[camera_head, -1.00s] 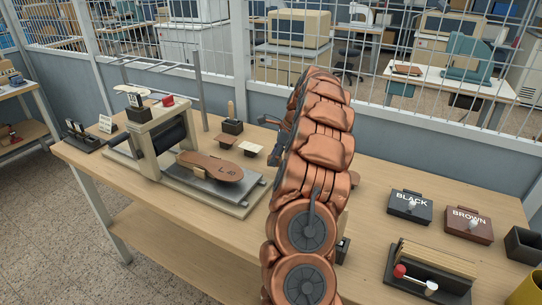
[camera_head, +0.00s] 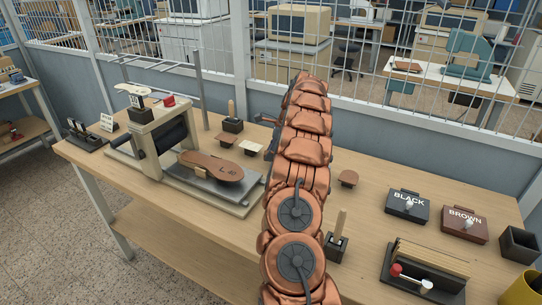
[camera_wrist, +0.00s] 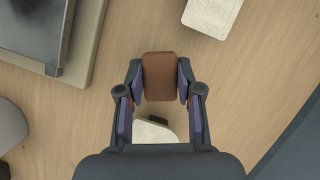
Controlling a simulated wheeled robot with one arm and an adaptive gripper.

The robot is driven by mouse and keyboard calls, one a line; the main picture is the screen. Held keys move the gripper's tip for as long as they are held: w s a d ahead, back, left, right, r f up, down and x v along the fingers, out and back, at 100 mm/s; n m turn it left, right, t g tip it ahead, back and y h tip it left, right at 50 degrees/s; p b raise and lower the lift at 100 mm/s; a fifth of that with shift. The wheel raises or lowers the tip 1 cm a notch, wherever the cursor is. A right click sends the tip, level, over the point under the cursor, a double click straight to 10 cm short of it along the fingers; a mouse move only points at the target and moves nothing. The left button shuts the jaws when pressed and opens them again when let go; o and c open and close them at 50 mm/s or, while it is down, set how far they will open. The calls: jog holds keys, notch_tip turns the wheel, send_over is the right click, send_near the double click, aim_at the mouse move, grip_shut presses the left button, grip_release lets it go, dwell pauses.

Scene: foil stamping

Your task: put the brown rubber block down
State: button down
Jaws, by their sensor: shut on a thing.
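The brown rubber block (camera_wrist: 159,72) shows in the wrist view between the two fingertips of my gripper (camera_wrist: 160,84), which is shut on it. The wooden bench top (camera_wrist: 115,120) lies beneath; I cannot tell whether the block touches it. In the head view, my copper-coloured arm hides the block and most of the gripper. Only a dark part of the gripper shows left of the arm, near the back of the bench.
The stamping press (camera_head: 160,135) holds a brown sole. A brown-topped piece (camera_head: 348,178), black box (camera_head: 407,206) and brown box (camera_head: 464,224) stand right. Mesh fencing runs behind.

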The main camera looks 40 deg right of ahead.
jog(key=shift+f+p, duration=0.3)
jog(key=shift+f, duration=0.75)
jog(key=shift+f, duration=0.15)
jog(key=c, duration=0.8)
grip_release()
jog(key=shift+o, duration=0.2)
jog(key=b+v, duration=0.2)
jog(key=v, duration=1)
jog(key=shift+b, duration=0.3)
